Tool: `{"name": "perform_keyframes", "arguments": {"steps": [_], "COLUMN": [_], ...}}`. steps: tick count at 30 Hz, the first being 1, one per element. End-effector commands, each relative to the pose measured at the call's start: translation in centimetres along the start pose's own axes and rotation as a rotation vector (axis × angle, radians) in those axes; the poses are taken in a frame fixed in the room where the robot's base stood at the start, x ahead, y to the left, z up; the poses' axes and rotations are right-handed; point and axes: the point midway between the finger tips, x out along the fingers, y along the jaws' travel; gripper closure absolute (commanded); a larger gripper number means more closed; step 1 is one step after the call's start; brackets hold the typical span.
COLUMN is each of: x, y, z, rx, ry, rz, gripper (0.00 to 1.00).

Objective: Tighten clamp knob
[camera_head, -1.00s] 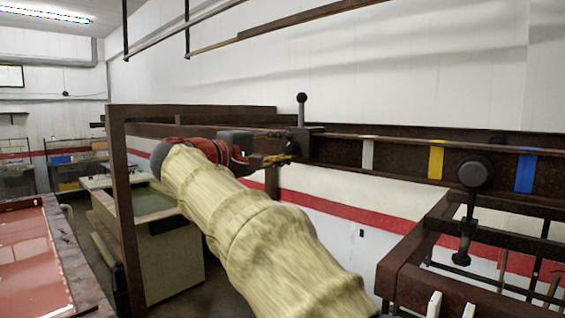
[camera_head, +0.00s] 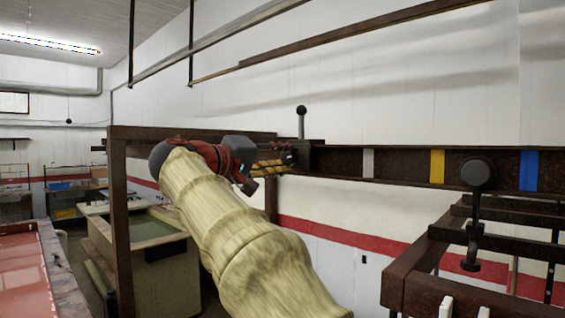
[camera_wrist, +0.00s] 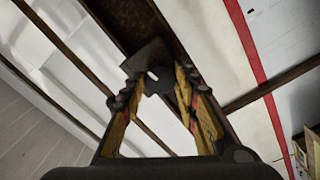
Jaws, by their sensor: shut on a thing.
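A dark clamp (camera_head: 302,146) sits on the brown rail, with an upright rod topped by a black ball (camera_head: 301,109). My gripper (camera_head: 283,163) is at the clamp's left side, its yellow fingers partly hidden by my wrist. In the wrist view, my gripper (camera_wrist: 160,92) has its two yellow fingers on either side of a dark rounded knob (camera_wrist: 155,84) and is shut on it. A small white gap shows at the knob. The knob is hidden in the head view.
The rail (camera_head: 400,163) runs right with a white (camera_head: 368,162), a yellow (camera_head: 437,166) and a blue band (camera_head: 529,170). A black hanger with a round head (camera_head: 478,172) hangs from it. A dark frame (camera_head: 410,280) stands lower right; a tank (camera_head: 150,255) stands left.

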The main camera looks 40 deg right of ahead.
Motion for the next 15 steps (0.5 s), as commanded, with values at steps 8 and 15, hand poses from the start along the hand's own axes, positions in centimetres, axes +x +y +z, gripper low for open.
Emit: {"name": "perform_keyframes", "arguments": {"steps": [8, 15], "x": [0.02, 0.02], "y": [-0.25, -0.22], "z": [0.07, 0.06], "rx": [0.000, 0.000], "ry": [-0.003, -0.003], "rz": [-0.002, -0.002], "gripper": [0.95, 0.62]}}
